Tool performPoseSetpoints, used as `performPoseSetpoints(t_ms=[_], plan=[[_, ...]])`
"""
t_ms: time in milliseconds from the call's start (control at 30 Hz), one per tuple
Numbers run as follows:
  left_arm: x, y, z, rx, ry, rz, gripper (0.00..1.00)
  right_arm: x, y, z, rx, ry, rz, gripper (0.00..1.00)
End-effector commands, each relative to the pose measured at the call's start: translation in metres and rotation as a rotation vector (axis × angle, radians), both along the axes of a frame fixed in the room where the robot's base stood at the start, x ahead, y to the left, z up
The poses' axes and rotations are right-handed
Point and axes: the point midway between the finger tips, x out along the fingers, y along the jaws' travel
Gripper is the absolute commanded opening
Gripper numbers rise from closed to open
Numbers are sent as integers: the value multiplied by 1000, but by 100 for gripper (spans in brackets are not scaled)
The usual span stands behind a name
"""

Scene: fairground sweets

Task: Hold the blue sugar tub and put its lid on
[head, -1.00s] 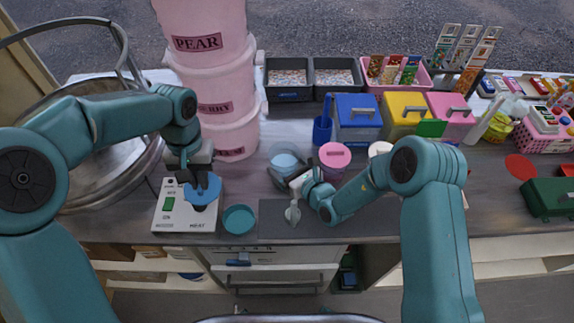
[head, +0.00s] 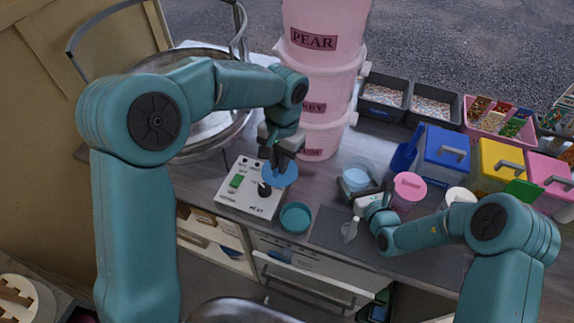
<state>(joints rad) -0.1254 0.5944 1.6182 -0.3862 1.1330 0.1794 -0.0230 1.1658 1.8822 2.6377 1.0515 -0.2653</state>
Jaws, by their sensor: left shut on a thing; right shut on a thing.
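The blue sugar tub (head: 357,179) stands on the counter, right of the control box, with its pale blue top showing. My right gripper (head: 362,192) is shut on the tub, its dark jaws around the side. The blue lid (head: 284,176) is held by my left gripper (head: 281,163), which is shut on it from above. The lid is over the right part of the control box, left of the tub and apart from it. The jaws hide part of the lid.
The control box (head: 226,199), a teal round dish (head: 296,217), a spoon (head: 349,232) and a pink-lidded tub (head: 410,187) stand close by. Tall stacked pink buckets (head: 322,90) rise behind. A metal bowl (head: 207,128) is at left. Blue, yellow and pink bins (head: 446,152) stand at right.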

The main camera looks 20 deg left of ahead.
Motion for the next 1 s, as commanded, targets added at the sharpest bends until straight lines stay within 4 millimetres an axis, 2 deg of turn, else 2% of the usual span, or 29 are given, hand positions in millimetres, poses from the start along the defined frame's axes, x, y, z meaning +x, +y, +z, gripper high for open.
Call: performPoseSetpoints(t_ms=[300,600,800,1000], plan=[[68,-61,24,3,-4,-768,0,1,0,2,2,-6,0,68],[110,-123,48,3,-1,-1478,0,1,0,2,2,-6,0,68],[121,-146,58,3,-3,-1745,0,1,0,2,2,-6,0,68],[126,-159,62,3,-3,-1897,0,1,0,2,2,-6,0,68]])
